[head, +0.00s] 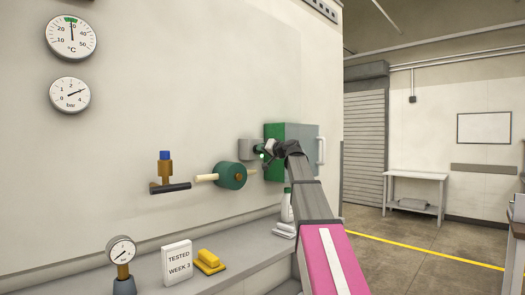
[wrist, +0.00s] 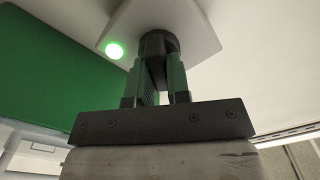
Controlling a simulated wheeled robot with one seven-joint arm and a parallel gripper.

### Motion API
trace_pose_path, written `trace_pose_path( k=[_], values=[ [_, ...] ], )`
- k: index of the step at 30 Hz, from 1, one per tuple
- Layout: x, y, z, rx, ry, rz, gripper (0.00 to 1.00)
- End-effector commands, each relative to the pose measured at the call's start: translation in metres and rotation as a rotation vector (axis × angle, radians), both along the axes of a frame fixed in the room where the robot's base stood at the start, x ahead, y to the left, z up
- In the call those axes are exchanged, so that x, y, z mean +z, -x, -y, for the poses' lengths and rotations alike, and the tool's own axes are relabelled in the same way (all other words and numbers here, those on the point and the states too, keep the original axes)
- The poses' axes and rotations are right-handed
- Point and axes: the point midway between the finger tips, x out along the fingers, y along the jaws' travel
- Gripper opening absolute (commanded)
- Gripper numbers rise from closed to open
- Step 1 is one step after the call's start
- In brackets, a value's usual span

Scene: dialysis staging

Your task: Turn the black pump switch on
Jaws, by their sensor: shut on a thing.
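The black pump switch (wrist: 157,42) stands out from a pale grey plate (wrist: 190,22) in the wrist view. My gripper (wrist: 159,68) is shut on this switch, with one finger on either side of it. A round green lamp (wrist: 114,50) on the plate glows, left of the switch. In the head view the grey switch box (head: 246,149) is on the wall, and my gripper (head: 267,150) reaches it from the right. There the switch itself is hidden by my gripper.
A green and grey cabinet (head: 300,145) with a white handle is close behind my arm. A teal valve wheel (head: 231,176) and a brown valve with a blue cap (head: 165,168) are on the wall to the left. A bottle (head: 287,207) stands on the ledge below.

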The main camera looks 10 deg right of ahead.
Motion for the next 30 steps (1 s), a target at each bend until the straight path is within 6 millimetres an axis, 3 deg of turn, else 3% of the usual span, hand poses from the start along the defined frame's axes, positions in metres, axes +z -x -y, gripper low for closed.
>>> trace_pose_path(
  k=[15,30],
  values=[
    [-0.0013,-0.0009,0.0014,0.000,-0.309,-0.225,0.00],
    [-0.0018,-0.0010,0.0018,-0.001,-0.389,-0.282,0.00]
  ],
)
